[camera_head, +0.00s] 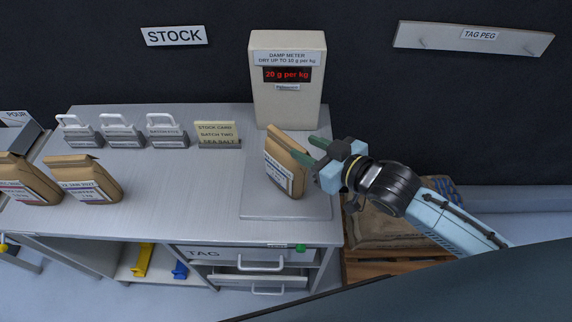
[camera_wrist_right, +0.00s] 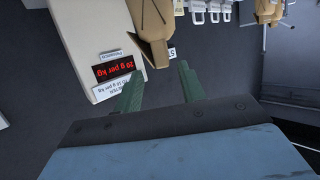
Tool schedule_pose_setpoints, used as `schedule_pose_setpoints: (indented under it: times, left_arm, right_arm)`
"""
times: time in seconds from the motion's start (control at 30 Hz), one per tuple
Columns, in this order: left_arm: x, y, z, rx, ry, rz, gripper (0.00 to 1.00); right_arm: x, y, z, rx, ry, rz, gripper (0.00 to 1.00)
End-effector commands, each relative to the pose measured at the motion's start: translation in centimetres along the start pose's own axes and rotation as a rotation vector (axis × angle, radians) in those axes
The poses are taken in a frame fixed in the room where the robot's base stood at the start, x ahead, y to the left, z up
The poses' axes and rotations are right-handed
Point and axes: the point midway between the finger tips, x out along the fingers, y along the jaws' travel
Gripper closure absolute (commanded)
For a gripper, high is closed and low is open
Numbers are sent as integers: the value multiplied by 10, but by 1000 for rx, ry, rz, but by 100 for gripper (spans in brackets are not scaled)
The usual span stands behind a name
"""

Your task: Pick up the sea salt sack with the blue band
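A brown paper sack (camera_head: 279,162) with a white label and a blue band is on the damp meter's plate (camera_head: 270,206), looking tilted; its small print is unreadable. My right gripper (camera_head: 314,151) is just right of its upper part, green fingers apart. In the right wrist view a brown sack (camera_wrist_right: 152,22) lies just beyond the open fingertips (camera_wrist_right: 160,72), with nothing clearly held between them. My left gripper is out of view.
The damp meter (camera_head: 288,85) reads 20 g per kg behind the plate. Several grey weights with handles (camera_head: 120,132) and a stock card (camera_head: 216,133) line the bench's back. Large sacks (camera_head: 385,229) lie on a pallet at right. The bench (camera_head: 170,208) is clear at mid-front.

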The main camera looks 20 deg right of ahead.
Motion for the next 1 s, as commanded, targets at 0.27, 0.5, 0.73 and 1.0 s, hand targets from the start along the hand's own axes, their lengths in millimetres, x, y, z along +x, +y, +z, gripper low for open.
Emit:
schedule_pose_setpoints:
  times: [0.27,0.5,0.73,1.0]
  left_arm:
    - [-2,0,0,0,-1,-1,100]
    - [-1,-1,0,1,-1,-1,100]
    - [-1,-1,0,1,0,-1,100]
    - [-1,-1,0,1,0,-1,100]
  right_arm:
    - [28,-5,-1,1,1,0,60]
    - [54,-6,0,-1,0,0,60]
    - [55,-6,1,-1,-1,0,60]
    - [55,-6,1,-1,-1,0,94]
